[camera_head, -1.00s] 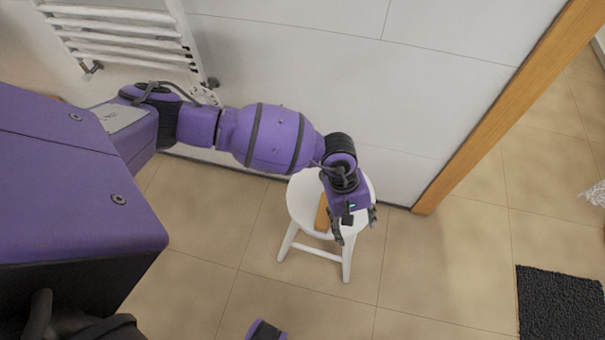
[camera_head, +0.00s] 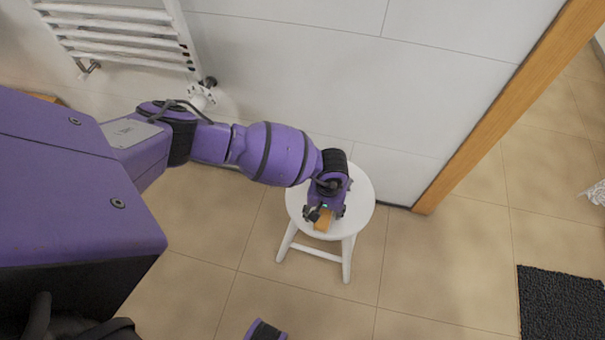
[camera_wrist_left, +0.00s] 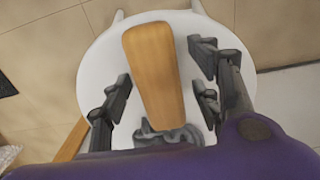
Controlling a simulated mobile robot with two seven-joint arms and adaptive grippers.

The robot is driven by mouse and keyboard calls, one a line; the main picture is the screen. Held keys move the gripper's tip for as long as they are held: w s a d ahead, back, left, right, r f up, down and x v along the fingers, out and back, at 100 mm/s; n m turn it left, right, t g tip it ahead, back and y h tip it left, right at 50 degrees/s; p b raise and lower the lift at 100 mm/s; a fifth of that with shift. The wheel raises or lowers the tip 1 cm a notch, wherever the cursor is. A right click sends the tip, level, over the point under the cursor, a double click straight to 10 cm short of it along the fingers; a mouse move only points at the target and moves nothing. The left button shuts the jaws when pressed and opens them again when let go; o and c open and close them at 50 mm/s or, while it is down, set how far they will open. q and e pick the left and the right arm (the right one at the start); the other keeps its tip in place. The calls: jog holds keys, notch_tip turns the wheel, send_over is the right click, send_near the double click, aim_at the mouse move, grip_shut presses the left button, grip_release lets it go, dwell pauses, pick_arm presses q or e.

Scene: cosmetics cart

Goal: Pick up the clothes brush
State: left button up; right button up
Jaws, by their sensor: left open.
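The clothes brush (camera_head: 323,224) has a plain wooden body and lies on the round white stool (camera_head: 358,197). My left gripper (camera_head: 324,213) is over the stool, above the brush, and hides part of it. In the left wrist view the wooden brush (camera_wrist_left: 153,65) lies lengthwise between the spread fingers of the left gripper (camera_wrist_left: 160,90). The fingers are open, with a gap on both sides of the brush.
A white tiled wall (camera_head: 290,70) stands close behind the stool, with a towel radiator (camera_head: 115,35) at the upper left. A wooden door frame (camera_head: 490,120) is to the right. A dark mat (camera_head: 560,305) lies at the lower right. The floor around the stool is clear.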

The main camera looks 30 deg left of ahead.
pick_arm(q)
jog(key=shift+w+r, duration=0.15)
jog(key=shift+w, duration=0.05)
jog(key=shift+d, duration=0.1)
grip_shut()
jog(key=shift+r, duration=0.1)
jog(key=shift+r, duration=0.2)
notch_tip(320, 180, up, 2)
jog(key=shift+w+r, duration=0.1)
jog(key=s+r, duration=0.1)
jog(key=r, duration=0.1)
jog(key=s+d+r+p, duration=0.1)
jog(key=r, duration=0.1)
jog(key=s+d+r, duration=0.1)
jog(key=s+r, duration=0.1)
jog(key=shift+d, duration=0.2)
jog(key=s+d+r, duration=0.4)
jog(key=s, duration=0.4)
jog(key=shift+s+d, duration=0.15)
jog(key=shift+d, duration=0.25)
jog(key=shift+r, duration=0.1)
